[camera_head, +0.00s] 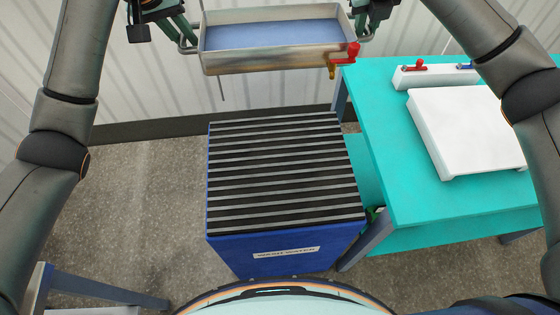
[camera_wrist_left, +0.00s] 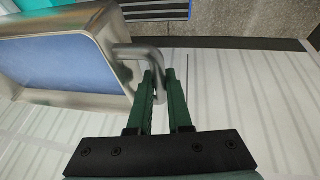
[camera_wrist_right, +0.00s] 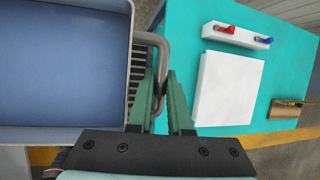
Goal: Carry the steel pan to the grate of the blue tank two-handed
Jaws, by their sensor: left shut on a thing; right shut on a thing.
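The steel pan (camera_head: 275,60) is held up in the air at the top of the head view, with blue liquid or a blue floor inside and a red-handled valve (camera_head: 352,50) at its front right. My left gripper (camera_head: 186,40) is shut on its left handle, which also shows in the left wrist view (camera_wrist_left: 140,54). My right gripper (camera_head: 366,32) is shut on its right handle, seen in the right wrist view (camera_wrist_right: 160,50). The blue tank (camera_head: 285,252) stands below and nearer, with a grate (camera_head: 285,170) of dark and light slats on top. The pan is apart from the grate.
A teal table (camera_head: 395,170) stands right of the tank, close beside it. It carries a white slab (camera_head: 468,130) and a white block with red and blue levers (camera_head: 415,75). A corrugated wall (camera_head: 150,75) is behind. The grate top is clear.

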